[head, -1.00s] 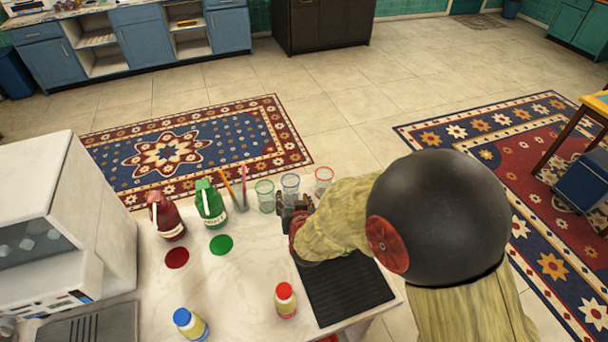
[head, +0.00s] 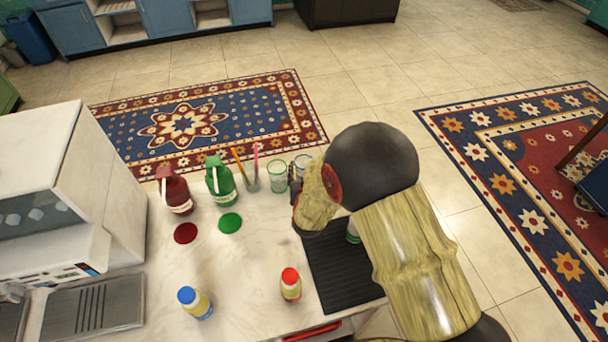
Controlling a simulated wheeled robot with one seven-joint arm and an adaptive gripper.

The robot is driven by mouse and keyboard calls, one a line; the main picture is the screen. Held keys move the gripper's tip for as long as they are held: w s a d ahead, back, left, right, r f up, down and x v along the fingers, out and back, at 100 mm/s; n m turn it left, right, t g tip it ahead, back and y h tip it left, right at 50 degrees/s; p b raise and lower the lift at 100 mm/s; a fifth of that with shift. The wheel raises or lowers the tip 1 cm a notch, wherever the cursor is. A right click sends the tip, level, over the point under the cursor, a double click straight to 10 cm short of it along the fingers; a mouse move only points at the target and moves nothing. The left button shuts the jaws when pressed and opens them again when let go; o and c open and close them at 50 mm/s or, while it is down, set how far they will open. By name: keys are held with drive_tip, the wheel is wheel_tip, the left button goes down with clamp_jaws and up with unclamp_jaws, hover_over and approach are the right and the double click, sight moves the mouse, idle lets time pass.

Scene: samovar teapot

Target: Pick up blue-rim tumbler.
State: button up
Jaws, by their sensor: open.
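The blue-rim tumbler (head: 302,161) is a clear glass at the far edge of the white counter. Only its upper part shows, as my arm covers the rest. My gripper (head: 296,184) is a small dark shape just in front of it, mostly hidden behind my own wrist. It is open. I cannot tell whether its fingers are around the tumbler or only beside it. The green-rim tumbler (head: 277,178) stands close on the left.
A cup with pencils (head: 250,178), a green bottle (head: 220,182) and a red bottle (head: 175,192) stand to the left. A red-capped bottle (head: 291,285) and blue-capped bottle (head: 195,303) stand in front. A black ribbed mat (head: 335,275) lies under my arm, with a partly hidden glass-like object (head: 353,233).

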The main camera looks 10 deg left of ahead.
sight(303, 165)
drive_tip(key=b+x, duration=0.1)
drive_tip(key=x, duration=0.3)
drive_tip(key=shift+w+f, duration=0.2)
drive_tip(key=shift+c, duration=0.7)
drive_tip(key=c, duration=1)
drive_tip(key=shift+c, duration=0.2)
